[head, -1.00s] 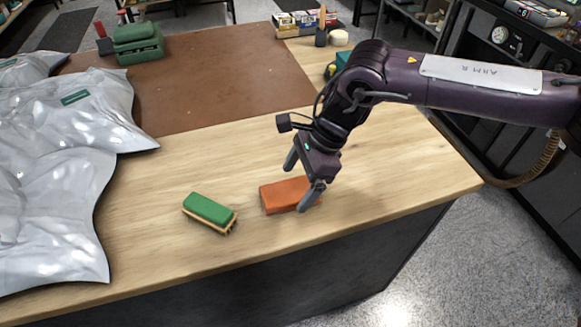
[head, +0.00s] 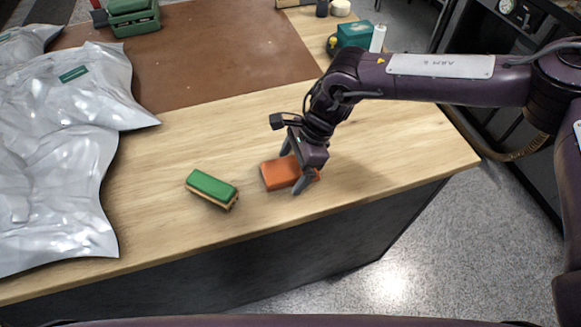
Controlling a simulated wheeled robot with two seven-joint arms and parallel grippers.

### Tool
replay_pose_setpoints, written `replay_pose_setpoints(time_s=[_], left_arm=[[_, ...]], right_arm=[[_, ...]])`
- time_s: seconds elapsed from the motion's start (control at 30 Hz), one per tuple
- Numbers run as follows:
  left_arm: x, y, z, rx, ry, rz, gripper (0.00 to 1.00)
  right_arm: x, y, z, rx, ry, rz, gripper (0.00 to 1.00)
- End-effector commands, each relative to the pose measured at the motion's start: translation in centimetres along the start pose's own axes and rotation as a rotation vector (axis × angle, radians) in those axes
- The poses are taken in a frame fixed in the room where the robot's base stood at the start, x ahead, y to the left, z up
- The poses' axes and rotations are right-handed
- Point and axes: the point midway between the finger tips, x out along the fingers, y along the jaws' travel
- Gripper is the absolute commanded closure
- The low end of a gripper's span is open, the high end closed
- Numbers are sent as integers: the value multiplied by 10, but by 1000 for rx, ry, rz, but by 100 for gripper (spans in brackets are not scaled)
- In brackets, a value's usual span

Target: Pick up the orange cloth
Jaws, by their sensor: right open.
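The orange cloth (head: 279,173) is a folded, block-like piece lying on the wooden bench top near its front edge. My right gripper (head: 292,174) comes in from the right and is open, pointing down at the cloth's right part. One finger is at the near side of the cloth and the other at its far side. The gripper covers part of the cloth's right end, and I cannot tell if the fingers touch it. My left gripper is not in view.
A green-topped brush (head: 212,187) lies left of the cloth. Silvery plastic bags (head: 60,150) fill the left of the bench (head: 200,145). A brown mat (head: 215,60) lies behind. A green toolbox (head: 134,17) and a teal box (head: 354,36) stand farther back. The bench right of the cloth is clear.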

Motion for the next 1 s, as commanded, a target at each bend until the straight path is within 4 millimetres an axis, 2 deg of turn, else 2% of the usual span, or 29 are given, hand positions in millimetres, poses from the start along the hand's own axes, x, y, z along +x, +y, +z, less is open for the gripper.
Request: replay_pose_setpoints(time_s=[0.07, 0.4, 0.77, 0.87, 1.0], left_arm=[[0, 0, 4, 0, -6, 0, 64], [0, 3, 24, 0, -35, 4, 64], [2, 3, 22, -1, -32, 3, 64], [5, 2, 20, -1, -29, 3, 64], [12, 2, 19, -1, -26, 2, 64]], right_arm=[[0, 0, 0, 0, 0, 0, 15], [0, 0, 0, 0, 0, 0, 60], [-5, -1, 2, -1, -1, -2, 61], [-13, -1, 6, -3, -1, -3, 61], [-34, -1, 14, -3, -1, -5, 61]])
